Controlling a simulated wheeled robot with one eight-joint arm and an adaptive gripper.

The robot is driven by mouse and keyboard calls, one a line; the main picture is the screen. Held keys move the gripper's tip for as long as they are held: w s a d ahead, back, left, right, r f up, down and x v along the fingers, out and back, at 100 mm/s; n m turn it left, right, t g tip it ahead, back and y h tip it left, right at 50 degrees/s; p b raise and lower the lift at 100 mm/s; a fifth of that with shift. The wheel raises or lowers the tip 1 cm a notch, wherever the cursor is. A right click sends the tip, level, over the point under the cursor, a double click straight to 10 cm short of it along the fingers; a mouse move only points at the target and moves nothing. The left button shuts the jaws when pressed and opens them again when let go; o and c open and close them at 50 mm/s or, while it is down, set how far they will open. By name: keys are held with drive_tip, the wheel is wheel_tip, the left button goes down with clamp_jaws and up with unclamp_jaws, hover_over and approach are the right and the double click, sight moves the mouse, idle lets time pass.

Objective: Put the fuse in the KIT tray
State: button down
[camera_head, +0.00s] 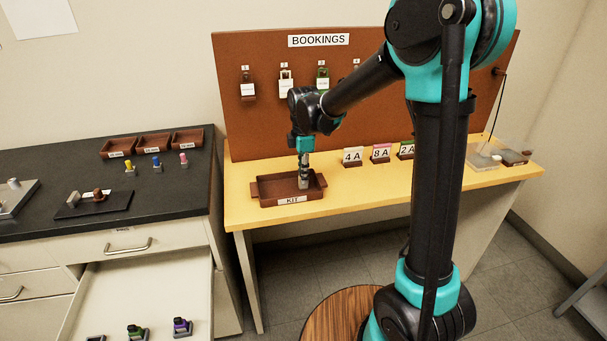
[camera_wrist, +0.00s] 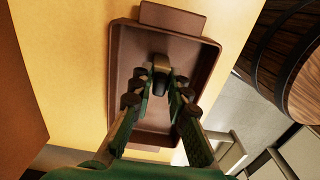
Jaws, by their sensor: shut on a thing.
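The KIT tray (camera_head: 270,192) is a brown open tray with a KIT label, at the left of the yellow bench. My gripper (camera_head: 304,182) points down over the right part of the tray. In the wrist view my gripper (camera_wrist: 161,86) is shut on a small dark grey-brown piece, the fuse (camera_wrist: 160,66), inside the outline of the tray (camera_wrist: 128,58). The fingers hide part of the fuse. I cannot tell whether it touches the tray floor.
Stands marked 4A (camera_head: 352,157), 8A (camera_head: 381,153) and 2A (camera_head: 406,149) are right of the tray. The BOOKINGS board (camera_head: 270,130) with hanging padlocks rises behind. An open drawer (camera_head: 140,290) is at lower left, below the black counter (camera_head: 60,160).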

drive_tip(key=shift+f, duration=0.15)
drive_tip(key=c, duration=1.5)
unclamp_jaws()
drive_tip(key=shift+o, duration=0.2)
wheel_tip(320, 180, up, 12)
drive_tip(key=s+d+f+m+t, duration=0.2)
drive_tip(key=s+d+f+m, duration=0.6)
drive_tip(key=s+d+m, duration=0.1)
drive_tip(key=s+d+f+m+t, duration=0.2)
drive_tip(key=s+d+f+m, duration=0.7)
drive_tip(key=d+m, duration=0.3)
drive_tip(key=shift+s+d+f, duration=0.15)
drive_tip(key=shift+s+d, duration=0.6)
drive_tip(key=shift+d, duration=0.35)
